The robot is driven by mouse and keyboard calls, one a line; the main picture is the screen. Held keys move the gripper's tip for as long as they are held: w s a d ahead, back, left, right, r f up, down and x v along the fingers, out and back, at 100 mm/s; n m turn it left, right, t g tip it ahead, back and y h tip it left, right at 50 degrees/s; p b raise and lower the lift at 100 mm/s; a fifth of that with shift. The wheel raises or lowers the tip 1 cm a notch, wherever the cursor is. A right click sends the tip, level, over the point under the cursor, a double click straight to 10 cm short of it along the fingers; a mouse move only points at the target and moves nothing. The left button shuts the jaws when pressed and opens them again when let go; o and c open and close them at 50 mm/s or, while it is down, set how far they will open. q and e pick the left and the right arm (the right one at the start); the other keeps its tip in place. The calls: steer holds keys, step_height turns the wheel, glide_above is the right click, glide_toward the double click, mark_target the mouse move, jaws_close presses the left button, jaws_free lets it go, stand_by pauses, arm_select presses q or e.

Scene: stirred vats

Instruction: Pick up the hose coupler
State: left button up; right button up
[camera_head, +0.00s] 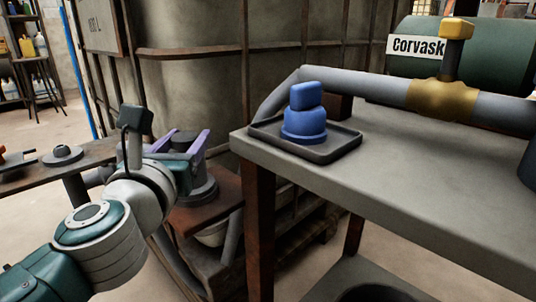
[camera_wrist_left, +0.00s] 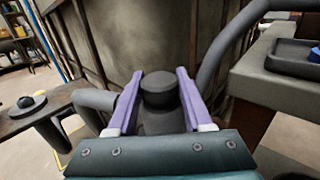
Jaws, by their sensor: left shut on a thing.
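The hose coupler (camera_head: 203,189) appears to be the dark grey stepped piece with a round cap, low at the left of the bench in the head view. My left gripper (camera_head: 182,138) has its purple fingers on either side of this piece and is shut on it. In the left wrist view the coupler's dark cap (camera_wrist_left: 158,88) stands upright between the fingers (camera_wrist_left: 160,75). Its lower part is partly hidden by the gripper. I cannot tell whether its base touches the brown stand (camera_head: 191,221) below. My right gripper is not in view.
A blue rounded object (camera_head: 304,116) stands in a dark tray (camera_head: 335,151) on the grey bench (camera_head: 420,195). A grey pipe with a brass valve (camera_head: 443,97) runs behind. A large caged vat (camera_head: 190,85) stands close behind my gripper. A small shelf (camera_head: 95,152) is at left.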

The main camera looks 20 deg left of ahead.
arm_select(q)
jaws_close()
steer(key=shift+r, duration=0.15)
